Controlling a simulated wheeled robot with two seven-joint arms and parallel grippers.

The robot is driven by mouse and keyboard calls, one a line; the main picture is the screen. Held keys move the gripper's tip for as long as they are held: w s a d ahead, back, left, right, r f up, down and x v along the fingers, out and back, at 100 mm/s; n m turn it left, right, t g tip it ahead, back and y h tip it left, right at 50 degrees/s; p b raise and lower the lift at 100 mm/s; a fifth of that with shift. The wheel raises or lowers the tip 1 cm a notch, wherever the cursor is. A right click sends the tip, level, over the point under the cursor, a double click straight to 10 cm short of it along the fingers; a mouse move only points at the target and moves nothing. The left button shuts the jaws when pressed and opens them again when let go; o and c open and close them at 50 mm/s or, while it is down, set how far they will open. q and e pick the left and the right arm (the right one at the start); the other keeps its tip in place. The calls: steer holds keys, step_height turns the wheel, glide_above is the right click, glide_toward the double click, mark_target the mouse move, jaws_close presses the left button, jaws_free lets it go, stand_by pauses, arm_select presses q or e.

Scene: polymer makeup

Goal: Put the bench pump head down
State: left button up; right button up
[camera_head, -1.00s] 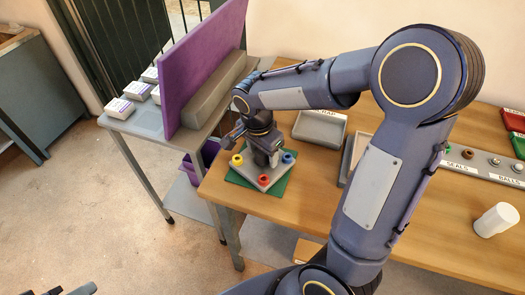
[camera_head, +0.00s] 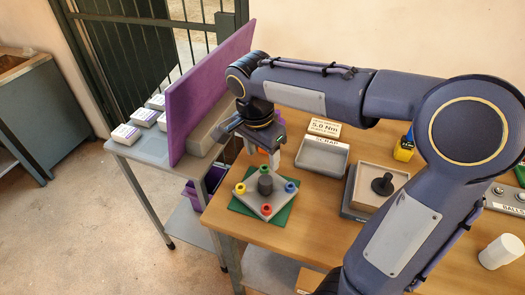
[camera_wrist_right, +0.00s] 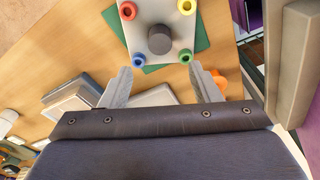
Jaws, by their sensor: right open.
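The bench pump head (camera_head: 266,204) is a light grey square block with a dark round centre post and coloured ports at its corners. It lies flat on a green mat (camera_head: 284,215) at the table's front left corner. The wrist view shows the pump head (camera_wrist_right: 160,16) from above. My right gripper (camera_head: 267,158) is above and behind it, open and empty, apart from the post. Its two spread fingers show in the wrist view (camera_wrist_right: 153,76). My left gripper is out of view.
A scrap tray (camera_head: 304,157) and a 5.0 Nm sign (camera_head: 324,127) stand behind. A shallow tray (camera_head: 360,207) with a black knobbed part (camera_head: 382,184) is to the right. A purple panel (camera_head: 190,105) rises close to the left.

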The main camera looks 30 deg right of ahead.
steer(key=s+a+f+n+t+y, duration=0.1)
steer(key=s+n+t+y, duration=0.1)
steer(key=s+n, duration=0.4)
steer(key=s+a+f+n+t+y, duration=0.1)
steer(key=s+f+n+t+y, duration=0.1)
steer(key=s+n, duration=0.4)
steer(key=s+t+y, duration=0.1)
steer(key=s, duration=0.3)
steer(key=shift+s+a+f+n, duration=0.25)
steer(key=shift+a+n, duration=0.15)
